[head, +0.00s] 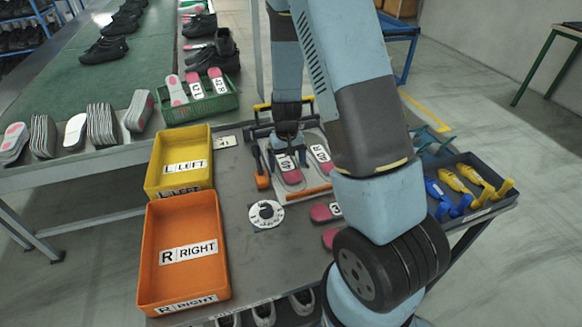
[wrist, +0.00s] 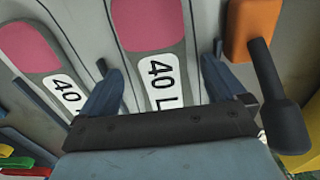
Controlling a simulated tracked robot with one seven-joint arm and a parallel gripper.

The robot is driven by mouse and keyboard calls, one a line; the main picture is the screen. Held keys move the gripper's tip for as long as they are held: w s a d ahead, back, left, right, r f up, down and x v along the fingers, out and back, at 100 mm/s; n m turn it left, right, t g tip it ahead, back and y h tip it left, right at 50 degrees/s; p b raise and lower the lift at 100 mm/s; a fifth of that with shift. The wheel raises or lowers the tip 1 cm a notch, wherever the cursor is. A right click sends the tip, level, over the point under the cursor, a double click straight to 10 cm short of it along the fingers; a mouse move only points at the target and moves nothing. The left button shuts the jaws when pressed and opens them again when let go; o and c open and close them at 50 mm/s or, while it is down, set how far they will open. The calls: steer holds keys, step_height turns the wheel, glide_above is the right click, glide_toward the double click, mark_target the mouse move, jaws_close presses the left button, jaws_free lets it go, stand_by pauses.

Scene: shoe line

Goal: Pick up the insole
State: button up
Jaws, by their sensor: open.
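An insole with a pink heel and a "40 L" label (wrist: 150,28) lies between my gripper's fingers in the wrist view. It also shows in the head view (head: 291,176), on a fixture on the grey table. A second insole with a pink heel and a "40" label (wrist: 28,45) lies beside it on the left in the wrist view and on the right in the head view (head: 324,163). My gripper (wrist: 163,70) is open, one finger on each side of the "40 L" insole. Contact with it cannot be told. The arm hides part of the fixture in the head view.
A yellow LEFT bin (head: 151,165) and orange RIGHT bin (head: 145,255) stand left. A white dial (head: 266,215) lies nearer. A dark tray (head: 487,211) with blue and yellow items stands right.

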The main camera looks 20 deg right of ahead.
steer(key=shift+f, duration=0.1)
steer(key=c, duration=1.1)
